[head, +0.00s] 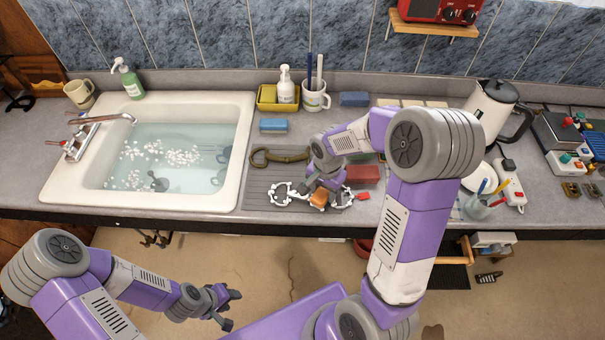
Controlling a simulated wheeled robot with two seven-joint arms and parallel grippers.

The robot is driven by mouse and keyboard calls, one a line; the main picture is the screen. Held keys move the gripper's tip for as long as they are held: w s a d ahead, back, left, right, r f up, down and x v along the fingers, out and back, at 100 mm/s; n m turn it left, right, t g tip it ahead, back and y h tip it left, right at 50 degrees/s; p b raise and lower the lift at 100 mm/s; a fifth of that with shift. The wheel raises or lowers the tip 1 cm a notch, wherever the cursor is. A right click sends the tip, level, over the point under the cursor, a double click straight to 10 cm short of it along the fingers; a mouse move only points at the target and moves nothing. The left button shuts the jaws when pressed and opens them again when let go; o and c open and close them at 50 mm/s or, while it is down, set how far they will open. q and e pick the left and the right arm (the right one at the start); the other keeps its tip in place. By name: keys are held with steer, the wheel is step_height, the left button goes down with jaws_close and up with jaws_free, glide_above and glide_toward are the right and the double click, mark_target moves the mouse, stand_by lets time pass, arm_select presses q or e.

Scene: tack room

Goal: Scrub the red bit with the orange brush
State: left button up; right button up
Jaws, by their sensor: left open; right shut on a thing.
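My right gripper (322,188) is over the grey drain mat at the right of the sink. It is shut on the orange brush (319,199), which shows as a small orange block just below the fingers. A bit with pale rings (284,196) lies on the mat under and beside the brush. A small red piece (363,196) shows at its right end. The gripper and brush hide the bit's middle, and I cannot tell whether the brush touches it. My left gripper (226,306) is open and empty, low in front of the counter.
The sink (244,130) holds water, foam and some sunken items. A dark olive curved item (280,157) and a dull red block (362,174) lie near the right gripper. A blue sponge (273,126), yellow tray (266,106), mug (315,100) and kettle (490,108) stand behind.

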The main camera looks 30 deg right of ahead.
step_height(320, 180, up, 3)
steer(key=shift+r+p, duration=0.1)
steer(key=shift+p, duration=0.65)
steer(key=shift+r+p, duration=2)
steer(key=shift+r, duration=0.65)
steer(key=s+a+r+p, duration=0.3)
steer(key=s+r, duration=0.3)
steer(key=shift+a, duration=0.2)
